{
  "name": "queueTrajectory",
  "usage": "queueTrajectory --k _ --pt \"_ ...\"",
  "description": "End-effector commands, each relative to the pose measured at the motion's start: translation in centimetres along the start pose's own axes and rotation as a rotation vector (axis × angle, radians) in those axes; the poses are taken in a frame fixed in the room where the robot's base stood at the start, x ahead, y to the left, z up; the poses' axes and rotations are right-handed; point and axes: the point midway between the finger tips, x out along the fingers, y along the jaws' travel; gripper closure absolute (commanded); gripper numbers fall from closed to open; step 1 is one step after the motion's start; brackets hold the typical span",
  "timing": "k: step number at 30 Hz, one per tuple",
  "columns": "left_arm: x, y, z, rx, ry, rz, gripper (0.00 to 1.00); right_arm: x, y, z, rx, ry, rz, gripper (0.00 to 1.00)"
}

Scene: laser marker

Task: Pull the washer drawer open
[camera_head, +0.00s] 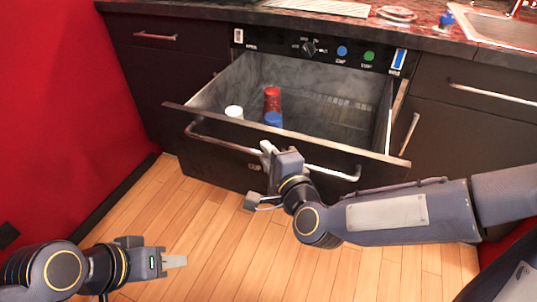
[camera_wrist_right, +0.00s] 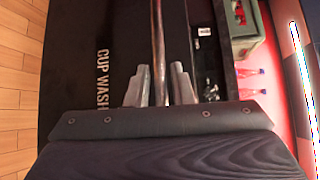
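The washer drawer (camera_head: 190,108) is pulled out from under the counter, its inside in plain view in the head view. Its dark front, lettered CUP WASH, shows in the right wrist view (camera_wrist_right: 85,60). The long metal handle (camera_head: 225,143) runs across that front. My right gripper (camera_head: 267,152) is at the middle of the handle. In the right wrist view its two fingers (camera_wrist_right: 160,88) stand on either side of the handle bar (camera_wrist_right: 158,35), with narrow gaps visible. My left gripper (camera_head: 172,262) is low at the left, away from the drawer; its finger spacing cannot be seen.
A white cup (camera_head: 234,112), a red cup (camera_head: 272,99) and a blue cup (camera_head: 273,119) stand in the drawer. A control panel (camera_head: 325,50) is above it. Closed cabinets flank it. The wooden floor (camera_head: 205,225) in front is clear. A green crate (camera_wrist_right: 244,25) shows in the right wrist view.

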Motion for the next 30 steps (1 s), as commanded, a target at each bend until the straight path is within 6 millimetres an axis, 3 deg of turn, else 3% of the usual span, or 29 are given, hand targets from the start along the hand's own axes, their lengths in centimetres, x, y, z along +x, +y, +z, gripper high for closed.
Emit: queueTrajectory --k 3,11,24,30 --pt "0.0 0.0 0.0 0.000 0.000 0.000 0.64 0.0 0.0 0.0 0.000 0.000 0.000 0.68" --pt "-0.1 0.0 0.0 0.000 0.000 0.000 0.64 -0.2 -0.1 0.0 -0.001 0.000 -0.001 0.68" --pt "-1.1 0.5 -0.6 0.000 0.000 0.000 0.64 -6.6 -0.2 0.0 -0.003 0.000 -0.003 0.68" --pt "-1.3 0.6 -0.6 0.000 0.000 0.000 0.64 -7.8 0.0 0.0 0.000 0.001 -0.001 0.68"
